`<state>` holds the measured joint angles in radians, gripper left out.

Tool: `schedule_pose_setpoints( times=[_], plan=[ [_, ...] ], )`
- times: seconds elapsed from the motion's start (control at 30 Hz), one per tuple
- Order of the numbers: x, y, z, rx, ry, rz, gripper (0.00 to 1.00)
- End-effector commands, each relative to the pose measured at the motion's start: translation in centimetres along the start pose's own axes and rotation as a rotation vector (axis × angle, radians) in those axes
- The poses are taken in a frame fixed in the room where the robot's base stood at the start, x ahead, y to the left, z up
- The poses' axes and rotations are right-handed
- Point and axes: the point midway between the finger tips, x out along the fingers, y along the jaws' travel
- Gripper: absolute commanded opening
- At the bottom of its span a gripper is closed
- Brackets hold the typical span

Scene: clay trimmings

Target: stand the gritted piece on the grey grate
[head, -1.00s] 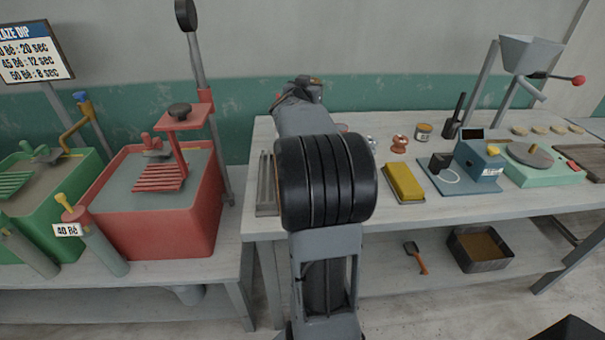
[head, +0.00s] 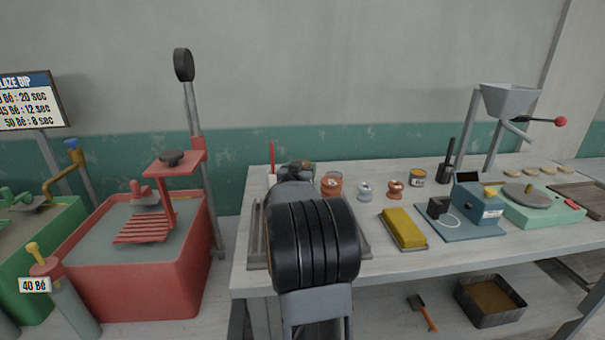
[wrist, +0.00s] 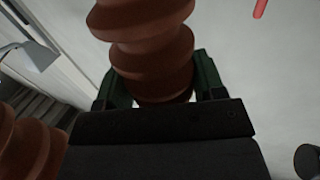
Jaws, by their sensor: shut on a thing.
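In the wrist view my gripper (wrist: 153,88) has its two green fingers shut on a red-brown ribbed piece (wrist: 148,45), whose upper end runs out of the picture. Whether grit coats it is not clear. A second red-brown ribbed piece (wrist: 28,150) shows at the lower left, apart from the held one. In the head view the grey grate (head: 256,240) lies at the left end of the bench, with my arm covering its middle. The fingers and the held piece are hidden there behind my arm.
On the bench (head: 290,281) stand a red-brown pot-like piece (head: 331,184), a pale small piece (head: 365,191), a copper-coloured one (head: 396,190), a yellow sponge-like block (head: 404,229) and a blue device (head: 478,205). A red tank (head: 130,275) stands left of the bench.

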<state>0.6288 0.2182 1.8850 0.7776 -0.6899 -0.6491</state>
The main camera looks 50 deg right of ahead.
Motion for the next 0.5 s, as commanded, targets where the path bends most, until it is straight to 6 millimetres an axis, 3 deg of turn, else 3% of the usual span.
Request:
schedule_pose_setpoints(
  times=[0.5],
  plan=[
    [0.01, 0.04, 0.60, 0.001, 0.005, 0.001, 0.00]
  ],
)
